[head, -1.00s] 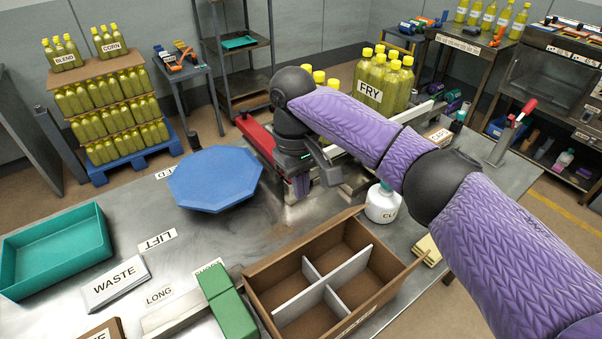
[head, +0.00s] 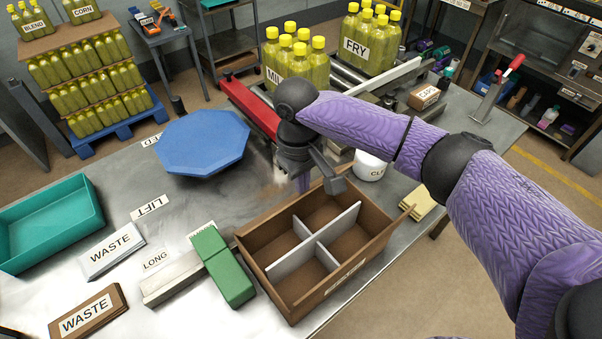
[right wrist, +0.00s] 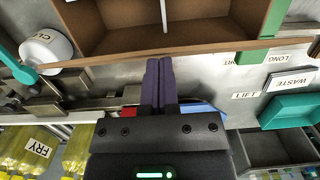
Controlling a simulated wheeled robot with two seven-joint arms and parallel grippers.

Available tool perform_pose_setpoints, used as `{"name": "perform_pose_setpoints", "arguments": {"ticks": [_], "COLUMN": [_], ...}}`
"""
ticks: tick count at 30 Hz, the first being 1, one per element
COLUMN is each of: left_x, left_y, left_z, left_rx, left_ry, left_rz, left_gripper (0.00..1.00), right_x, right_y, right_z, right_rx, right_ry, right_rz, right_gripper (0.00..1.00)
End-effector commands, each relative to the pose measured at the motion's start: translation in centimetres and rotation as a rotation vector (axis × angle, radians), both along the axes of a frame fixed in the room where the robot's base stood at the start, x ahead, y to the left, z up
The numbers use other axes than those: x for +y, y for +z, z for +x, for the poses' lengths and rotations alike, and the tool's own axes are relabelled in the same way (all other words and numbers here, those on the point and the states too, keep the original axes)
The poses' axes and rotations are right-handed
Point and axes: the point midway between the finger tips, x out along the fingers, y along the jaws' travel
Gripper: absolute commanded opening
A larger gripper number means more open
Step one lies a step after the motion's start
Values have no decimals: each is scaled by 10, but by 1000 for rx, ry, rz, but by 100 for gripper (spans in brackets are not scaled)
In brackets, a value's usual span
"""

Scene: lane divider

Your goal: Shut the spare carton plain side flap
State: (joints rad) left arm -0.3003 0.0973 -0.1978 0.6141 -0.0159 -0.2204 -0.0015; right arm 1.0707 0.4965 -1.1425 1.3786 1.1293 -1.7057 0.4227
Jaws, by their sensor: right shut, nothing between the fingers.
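The brown open carton (head: 343,281) with white crossed dividers (head: 318,240) stands on the metal table, its cells empty. Its far long side, by my gripper, shows a thin brown flap edge in the right wrist view (right wrist: 215,50); how far that flap is tilted I cannot tell. My left gripper is out of view.
A green block (head: 224,268) stands close to the carton's left. A white CL-labelled bottle (head: 370,165) stands behind its right end. A blue octagonal tray (head: 202,142) and teal bin (head: 48,224) lie left. The conveyor with yellow-capped bottles (head: 368,42) is behind.

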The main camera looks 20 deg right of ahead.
Motion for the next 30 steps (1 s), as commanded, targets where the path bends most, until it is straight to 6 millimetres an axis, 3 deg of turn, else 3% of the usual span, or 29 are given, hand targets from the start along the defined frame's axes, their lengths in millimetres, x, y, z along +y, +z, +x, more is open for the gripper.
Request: {"name": "perform_pose_setpoints", "arguments": {"ticks": [1, 8, 13, 21, 30], "left_x": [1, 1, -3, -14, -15], "left_y": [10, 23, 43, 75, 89], "left_z": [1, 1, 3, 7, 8], "left_rx": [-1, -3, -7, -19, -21], "left_ry": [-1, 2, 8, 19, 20], "left_rz": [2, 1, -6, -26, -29], "left_gripper": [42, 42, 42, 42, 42], "right_x": [-1, -2, -5, -10, -13], "right_y": [5, 2, 1, -9, -23], "right_z": [-2, -6, -12, -27, -37], "right_rx": [-9, -53, -112, -272, -361], "right_ry": [-1, 0, -2, -1, -1], "right_rz": [4, 19, 42, 101, 133], "right_gripper": [0, 0, 0, 0, 0]}}
